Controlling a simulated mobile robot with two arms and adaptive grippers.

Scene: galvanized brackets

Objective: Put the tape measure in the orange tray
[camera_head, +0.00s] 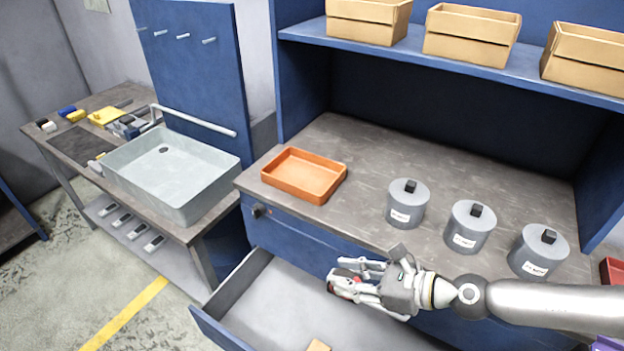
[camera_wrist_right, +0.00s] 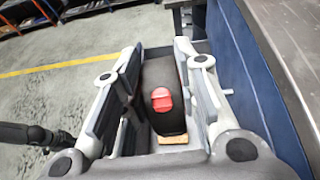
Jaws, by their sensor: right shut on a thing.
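The tape measure (camera_wrist_right: 165,95) is black with a red button. It sits between the fingers of my right gripper (camera_wrist_right: 163,90) in the right wrist view. In the head view my right gripper (camera_head: 352,280) is shut on it above the open drawer, and only a little dark and red of the tape measure (camera_head: 343,284) shows. The orange tray (camera_head: 303,174) lies on the counter, up and to the left of the gripper, and looks empty. My left gripper is not in the head view.
The open drawer (camera_head: 270,295) holds a small wooden piece (camera_head: 318,345). Several grey lidded canisters, such as the nearest (camera_head: 407,204), stand right of the tray. A sink (camera_head: 170,170) is at the left. A shelf (camera_head: 450,62) with wooden crates overhangs the counter's back.

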